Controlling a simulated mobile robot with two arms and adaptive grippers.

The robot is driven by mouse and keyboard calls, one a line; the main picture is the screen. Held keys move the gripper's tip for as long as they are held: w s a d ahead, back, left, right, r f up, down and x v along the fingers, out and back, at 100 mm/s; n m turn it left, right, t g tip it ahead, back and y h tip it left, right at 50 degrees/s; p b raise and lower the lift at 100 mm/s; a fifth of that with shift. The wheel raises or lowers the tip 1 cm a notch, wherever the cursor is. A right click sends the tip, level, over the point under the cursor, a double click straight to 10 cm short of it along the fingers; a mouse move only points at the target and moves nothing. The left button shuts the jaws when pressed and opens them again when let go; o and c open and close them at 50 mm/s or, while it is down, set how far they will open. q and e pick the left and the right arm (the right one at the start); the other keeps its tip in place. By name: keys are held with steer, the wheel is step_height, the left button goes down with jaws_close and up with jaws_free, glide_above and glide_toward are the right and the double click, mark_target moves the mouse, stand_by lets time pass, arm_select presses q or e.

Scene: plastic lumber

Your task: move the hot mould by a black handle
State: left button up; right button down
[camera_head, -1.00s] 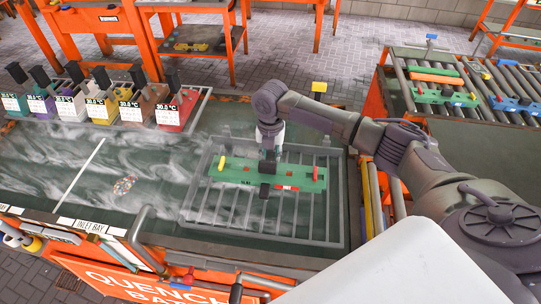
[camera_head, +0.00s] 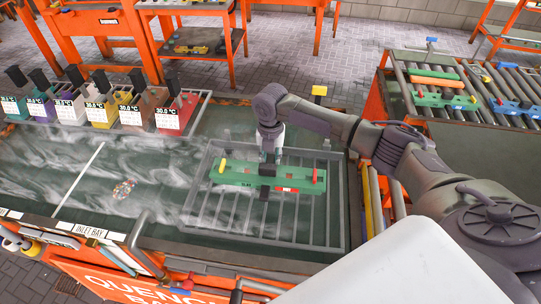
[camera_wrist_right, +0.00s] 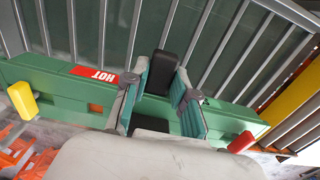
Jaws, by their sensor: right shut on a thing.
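The hot mould (camera_head: 235,178) is a long green bar with yellow and red pegs and a red patch; in the right wrist view (camera_wrist_right: 50,92) that patch reads HOT. It lies crosswise over a grey barred rack (camera_head: 335,215) at the quench bath. Whether it rests on the bars or hangs just above them I cannot tell. A black handle (camera_wrist_right: 176,68) stands out at its middle. My right gripper (camera_head: 268,160) comes down from above at the mould's middle. Its two teal-padded fingers (camera_wrist_right: 160,98) are shut on the black handle. My left gripper is not in view.
Misty green water (camera_head: 70,165) fills the bath left of the rack. A roller table (camera_head: 425,85) with green and blue bars stands at the right.

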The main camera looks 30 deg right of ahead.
steer(key=shift+w+f+b, duration=0.15)
steer(key=shift+f+b, duration=1.15)
steer(key=shift+f, duration=1.4)
steer(key=shift+p, duration=0.4)
steer(key=shift+f, duration=0.65)
stand_by(0.3)
steer(key=c, duration=0.8)
jaws_free()
steer(key=shift+c, duration=0.2)
steer(key=shift+o, duration=0.7)
steer(key=shift+s+f, duration=0.15)
steer(key=shift+s, duration=0.1)
steer(key=shift+o, duration=1.3)
